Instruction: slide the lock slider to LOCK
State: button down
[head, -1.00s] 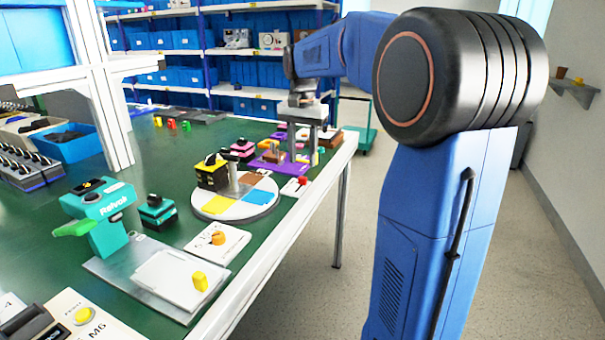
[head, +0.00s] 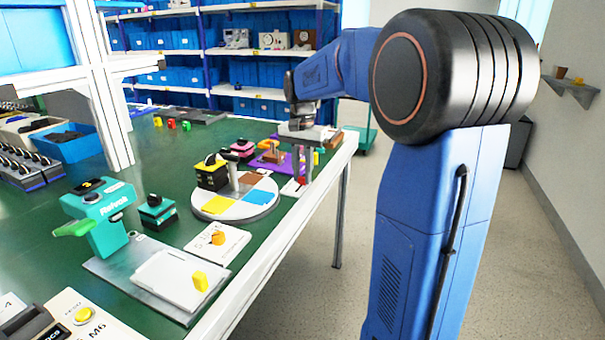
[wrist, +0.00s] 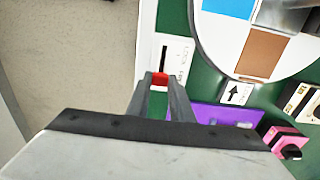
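The lock slider is a white plate (wrist: 176,52) with a dark slot and faint lettering in the wrist view. Its red knob (wrist: 160,79) is at the end of the slot nearer my gripper. My gripper (wrist: 161,78) has one finger on each side of the red knob, which fills the gap between the fingertips. In the head view my gripper (head: 302,180) points down at the table's right edge, its fingers close together. The knob is small and partly covered there, and the lettering is too blurred to read.
A round board with coloured sectors (wrist: 204,38) lies beside the slider plate. A purple plate (wrist: 212,114) and a pink block (wrist: 284,139) are to the right in the wrist view. The table edge and open floor (wrist: 75,60) lie to the left.

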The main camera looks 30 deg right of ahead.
jog(key=shift+s+a, duration=0.65)
jog(key=shift+a, duration=0.25)
jog(key=shift+s+a, duration=0.6)
jog(key=shift+a, duration=0.3)
jog(key=c, duration=1.6)
grip_release()
jog(key=shift+o, duration=0.2)
notch_tip(320, 180, up, 17)
jog(key=shift+r, duration=0.2)
jog(key=s+a+f+n+t, duration=0.1)
jog(key=s+a+f+n, duration=0.2)
jog(key=s+f, duration=0.5)
jog(key=s+a+f+n+t, duration=0.2)
jog(key=s+a+f+n, duration=0.1)
jog(key=s+f, duration=0.5)
jog(key=s+a+f+n+t, duration=0.1)
jog(key=s+a+f+n, duration=0.2)
jog(key=s+f, duration=0.5)
jog(key=s+n, duration=0.1)
jog(key=s, duration=0.2)
jog(key=shift+s+n+t, duration=0.15)
jog(key=shift+n+t, duration=0.25)
